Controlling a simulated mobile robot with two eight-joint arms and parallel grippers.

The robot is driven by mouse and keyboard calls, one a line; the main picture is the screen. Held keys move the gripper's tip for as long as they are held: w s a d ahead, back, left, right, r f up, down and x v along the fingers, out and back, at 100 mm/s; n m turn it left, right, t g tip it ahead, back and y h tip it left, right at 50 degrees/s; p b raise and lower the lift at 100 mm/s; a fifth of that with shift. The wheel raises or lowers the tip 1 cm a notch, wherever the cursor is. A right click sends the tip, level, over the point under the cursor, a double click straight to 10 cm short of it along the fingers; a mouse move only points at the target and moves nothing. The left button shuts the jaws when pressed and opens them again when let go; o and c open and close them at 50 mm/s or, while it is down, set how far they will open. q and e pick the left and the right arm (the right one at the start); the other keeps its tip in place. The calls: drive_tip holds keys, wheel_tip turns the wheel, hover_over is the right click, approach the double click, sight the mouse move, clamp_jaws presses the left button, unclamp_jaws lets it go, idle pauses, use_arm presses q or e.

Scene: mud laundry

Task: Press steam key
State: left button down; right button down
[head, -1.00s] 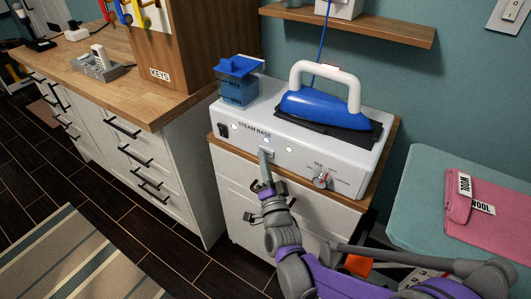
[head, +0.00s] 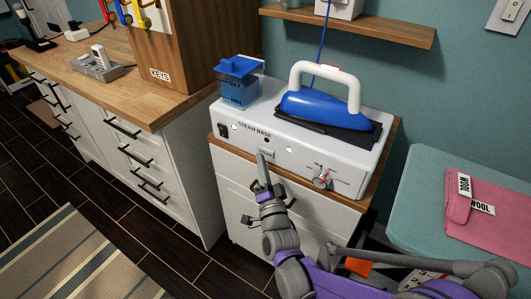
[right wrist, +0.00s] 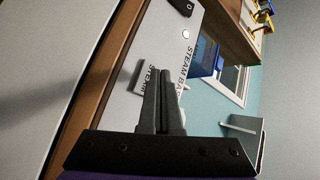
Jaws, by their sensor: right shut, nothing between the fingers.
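The white steam base (head: 300,150) stands on a wood-topped cabinet, with "STEAM BASE" printed on its front. The small pale steam key (head: 267,153) is on that front, below the lettering. Its labelled plate (right wrist: 152,80) shows partly behind my fingers in the right wrist view. My right gripper (head: 261,158) is shut and empty, its tips just at the left of the key. In the right wrist view the closed fingers (right wrist: 167,70) overlap the key; I cannot tell whether they touch it. My left gripper is not in view.
A blue iron (head: 318,108) and a blue water tank (head: 238,88) sit on the base. A red-marked knob (head: 322,179) is at the right of its front. A teal board (head: 415,190) with pink cloth (head: 490,220) stands at the right. Drawers (head: 125,165) are at the left.

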drive_tip(key=shift+s, duration=0.1)
drive_tip(key=s+a, duration=0.1)
drive_tip(key=s, duration=0.1)
drive_tip(key=s+a, duration=0.2)
drive_tip(key=shift+s+a, duration=0.3)
drive_tip(key=shift+s, duration=0.05)
idle(2.2)
